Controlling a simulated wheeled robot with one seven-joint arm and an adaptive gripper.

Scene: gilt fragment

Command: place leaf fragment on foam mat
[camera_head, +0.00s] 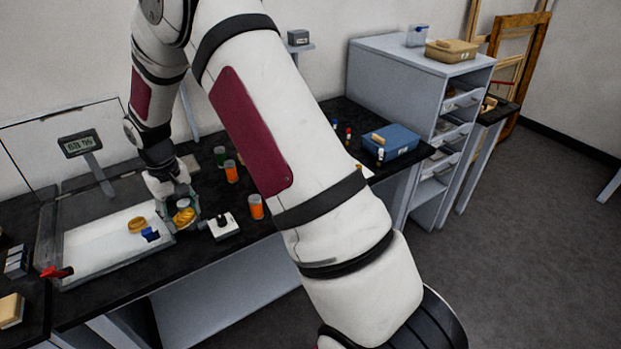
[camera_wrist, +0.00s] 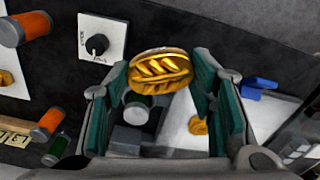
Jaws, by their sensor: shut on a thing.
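The leaf fragment (camera_wrist: 160,70), an oval gold piece with carved leaf ribs, is held between the teal pads of my gripper (camera_wrist: 163,82) in the wrist view. In the head view my gripper (camera_head: 183,212) holds the gold fragment (camera_head: 183,216) near the right side of a framed tray. A pale white surface (camera_head: 100,240), perhaps the foam mat, lies inside that tray. It shows in the wrist view (camera_wrist: 180,137) behind and below the fragment. I cannot tell the gap between the fragment and the surface.
Another gold piece (camera_head: 137,225) and a small blue object (camera_head: 150,235) are on or by the pale surface. A white plate with a black knob (camera_head: 222,226) and orange-bodied vials (camera_head: 256,207) stand to the right. A display (camera_head: 80,143) rises at the tray's back.

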